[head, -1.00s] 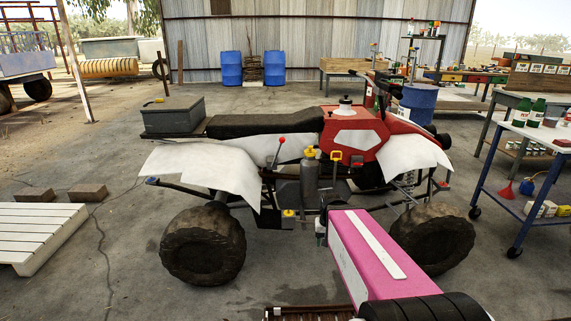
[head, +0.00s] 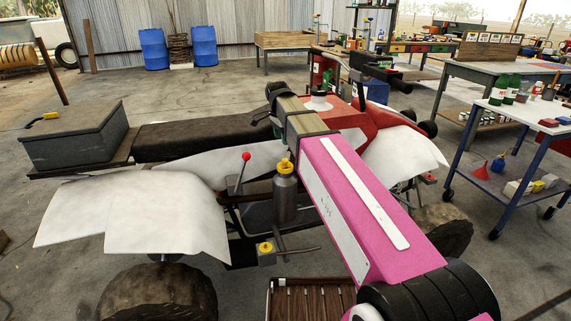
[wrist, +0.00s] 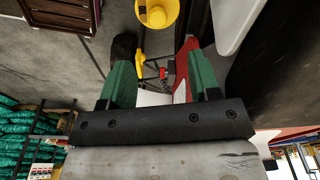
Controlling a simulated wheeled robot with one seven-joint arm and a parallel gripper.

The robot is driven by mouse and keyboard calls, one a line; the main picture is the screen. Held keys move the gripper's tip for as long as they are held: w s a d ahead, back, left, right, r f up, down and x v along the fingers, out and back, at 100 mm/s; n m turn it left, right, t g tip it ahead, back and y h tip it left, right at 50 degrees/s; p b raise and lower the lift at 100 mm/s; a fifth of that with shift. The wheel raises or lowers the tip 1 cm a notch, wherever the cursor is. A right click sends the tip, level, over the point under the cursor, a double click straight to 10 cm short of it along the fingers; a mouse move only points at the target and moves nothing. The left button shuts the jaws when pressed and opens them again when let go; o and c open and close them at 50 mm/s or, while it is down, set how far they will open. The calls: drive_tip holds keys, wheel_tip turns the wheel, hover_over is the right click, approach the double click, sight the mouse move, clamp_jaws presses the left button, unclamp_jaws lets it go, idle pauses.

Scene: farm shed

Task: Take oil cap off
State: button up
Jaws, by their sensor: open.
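A grey oil bottle (head: 286,198) with a yellow cap (head: 286,166) stands upright at the near side of the quad bike (head: 190,165). A second, smaller yellow cap (head: 266,248) sits lower, on a small block. A yellow cap (wrist: 157,12) shows at the top of the wrist view, beyond the fingertips and apart from them; I cannot tell for sure which one it is. My gripper (wrist: 162,65) has green fingers, spread open with nothing between them. In the head view my gripper (head: 274,120) is above and left of the bottle, partly hidden by my arm.
A red-knobbed lever (head: 242,170) rises left of the bottle. The black seat (head: 200,137), white fender (head: 140,215) and red tank with a white cap (head: 319,101) surround the area. A blue cart (head: 520,150) stands at right.

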sight(285, 159)
drive_tip(key=shift+w+d+f, duration=0.1)
drive_tip(key=shift+d+f, duration=0.1)
drive_tip(key=shift+f, duration=2.5)
drive_tip(key=shift+d+f, duration=0.2)
drive_tip(key=shift+f, duration=2.45)
drive_tip(key=c, duration=1)
